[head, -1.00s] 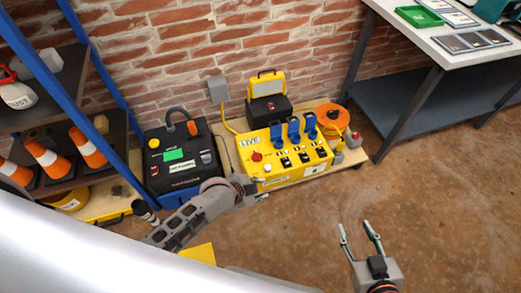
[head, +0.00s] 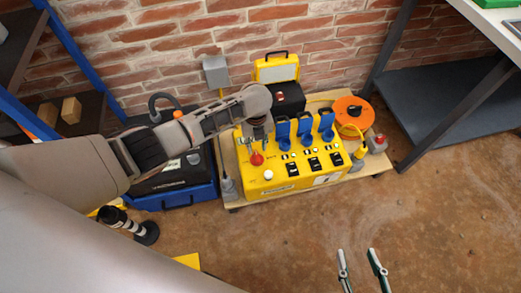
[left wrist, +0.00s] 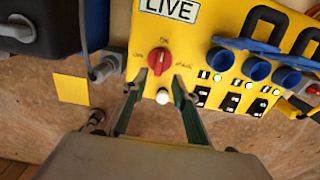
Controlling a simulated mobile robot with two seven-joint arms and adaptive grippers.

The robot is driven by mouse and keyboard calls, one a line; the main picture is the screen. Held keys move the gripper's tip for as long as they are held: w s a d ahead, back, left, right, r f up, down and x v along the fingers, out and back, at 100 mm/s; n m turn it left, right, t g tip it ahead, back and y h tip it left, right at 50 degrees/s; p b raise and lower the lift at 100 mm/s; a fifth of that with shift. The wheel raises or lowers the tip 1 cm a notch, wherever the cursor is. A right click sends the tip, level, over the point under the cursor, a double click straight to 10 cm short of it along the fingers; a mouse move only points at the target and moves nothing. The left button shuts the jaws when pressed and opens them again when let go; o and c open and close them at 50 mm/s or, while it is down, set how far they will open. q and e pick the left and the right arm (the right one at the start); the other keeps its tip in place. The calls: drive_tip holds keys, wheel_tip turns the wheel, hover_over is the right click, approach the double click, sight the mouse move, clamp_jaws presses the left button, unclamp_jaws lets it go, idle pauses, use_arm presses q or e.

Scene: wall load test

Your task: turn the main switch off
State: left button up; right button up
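The yellow power box (head: 262,187) stands low against the wall. Its red rotary switch (left wrist: 159,60) sits below the LIVE label, with its grip bar roughly upright in the left wrist view; small lettering surrounds it, too small to read surely. The switch also shows in the head view (head: 257,159). A white knob (left wrist: 162,97) is just below it. My left gripper (left wrist: 157,88) is open over the panel, fingertips on either side, just below the red switch, not visibly touching it. My right gripper (head: 357,253) is open and empty above the floor.
Blue plugs (head: 305,132) stand along the box, with black switches in front. A black-and-blue case (head: 180,195) is left.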

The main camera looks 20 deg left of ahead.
sight(257, 156)
use_arm(q)
drive_tip(key=f+b, duration=0.1)
drive_tip(key=f, duration=0.2)
drive_tip(key=f+b, duration=0.2)
drive_tip(key=f, duration=0.2)
drive_tip(key=shift+s+a+f, duration=0.1)
drive_tip(key=shift+s, duration=0.1)
drive_tip(key=shift+w+f+b, duration=0.2)
drive_tip(key=shift+f+b, duration=0.05)
drive_tip(key=shift+b, duration=0.05)
drive_tip(key=shift+w+r, duration=0.1)
use_arm(e)
drive_tip(key=a+r, duration=0.1)
drive_tip(key=w+a+r+m, duration=0.1)
drive_tip(key=shift+w+a+t+y, duration=0.1)
drive_tip(key=shift+a+t+y, duration=0.2)
drive_tip(key=shift+a+t, duration=0.1)
use_arm(q)
clamp_jaws()
